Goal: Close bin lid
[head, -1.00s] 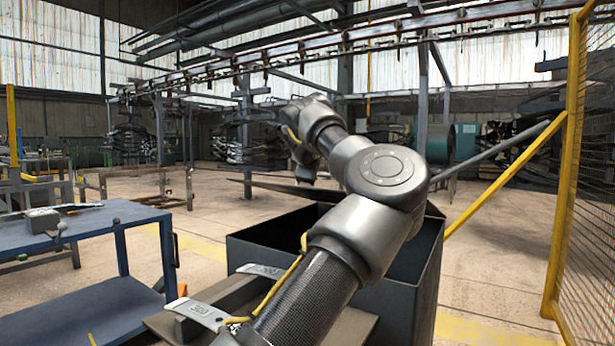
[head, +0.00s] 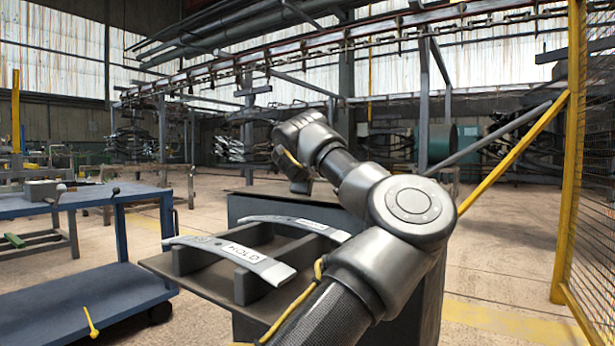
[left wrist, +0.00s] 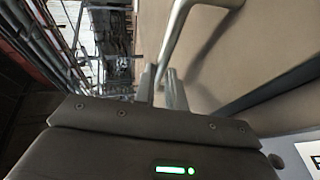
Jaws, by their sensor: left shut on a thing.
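The dark grey bin (head: 246,207) stands at the centre of the head view, partly behind my arm. Its top looks covered, with the lid lying flat or nearly flat; any small gap is hidden. In the left wrist view the lid (left wrist: 265,45) is a broad brownish panel with a grey bar handle (left wrist: 183,32). My left gripper (left wrist: 163,88) is shut on this handle. In the head view my left gripper (head: 300,185) is low over the bin top, its fingertips not clearly visible. My right gripper is in neither view.
A stand (head: 187,277) bearing curved, labelled grey springs (head: 232,258) is in front of the bin. A blue bench (head: 85,205) is at left. A yellow mesh fence (head: 562,200) closes the right side. Open floor lies beyond.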

